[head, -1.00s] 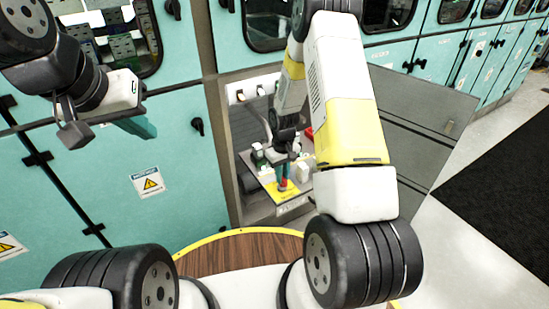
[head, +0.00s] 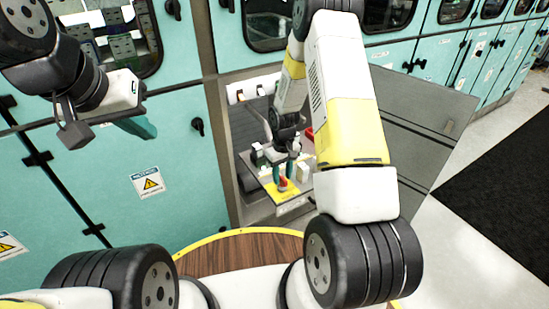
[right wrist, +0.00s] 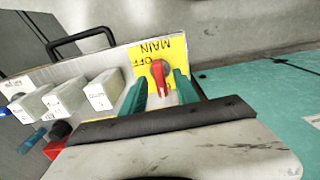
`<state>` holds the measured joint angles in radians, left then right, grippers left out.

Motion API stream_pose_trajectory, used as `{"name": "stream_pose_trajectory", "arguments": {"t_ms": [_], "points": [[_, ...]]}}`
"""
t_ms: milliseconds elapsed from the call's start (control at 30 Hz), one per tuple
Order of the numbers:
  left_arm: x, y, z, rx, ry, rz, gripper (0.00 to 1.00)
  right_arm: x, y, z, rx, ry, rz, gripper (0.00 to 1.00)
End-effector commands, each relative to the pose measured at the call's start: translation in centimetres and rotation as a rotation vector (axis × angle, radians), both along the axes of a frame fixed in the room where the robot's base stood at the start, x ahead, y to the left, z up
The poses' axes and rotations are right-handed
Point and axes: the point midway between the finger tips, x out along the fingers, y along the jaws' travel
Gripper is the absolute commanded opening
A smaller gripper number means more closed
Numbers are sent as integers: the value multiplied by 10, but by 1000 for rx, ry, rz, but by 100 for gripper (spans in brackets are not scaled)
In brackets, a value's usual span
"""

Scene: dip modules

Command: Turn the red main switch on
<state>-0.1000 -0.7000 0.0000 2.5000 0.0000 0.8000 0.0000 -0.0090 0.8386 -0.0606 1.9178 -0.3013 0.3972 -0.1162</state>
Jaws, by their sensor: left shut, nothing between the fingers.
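The red main switch (right wrist: 160,76) is a red knob on a yellow plate (right wrist: 140,52) marked MAIN and OFF, with the lettering upside down in the right wrist view. The knob's upper end in that view lies beside the word OFF. In the head view the switch (head: 283,184) is a small red spot on the panel inside the open cabinet. My right gripper (head: 284,173) is open, its teal fingers one on each side of the knob. Whether they touch it I cannot tell. My left gripper (head: 140,128) is shut and empty before the teal cabinets at the left.
White modules (right wrist: 62,98) stand in a row beside the switch plate. A black handle (right wrist: 82,38) rises behind them. The cabinet's grey door (head: 425,125) stands open on the right. A round wooden top (head: 240,252) with a yellow rim lies in front.

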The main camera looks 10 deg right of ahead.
Motion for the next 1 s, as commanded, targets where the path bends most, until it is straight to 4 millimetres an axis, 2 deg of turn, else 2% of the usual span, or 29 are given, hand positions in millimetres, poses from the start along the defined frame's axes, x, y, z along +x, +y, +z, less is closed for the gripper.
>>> {"name": "stream_pose_trajectory", "arguments": {"t_ms": [300,433,600,1000], "points": [[0,0,0,0,0,0,0,1,0,51,0,-4,2,36],[0,0,0,0,0,0,0,1,0,67,0,-3,2,36],[0,0,0,0,0,0,0,0,0,75,0,-1,1,36],[0,0,0,0,0,0,0,0,0,77,1,-2,0,36]]}}
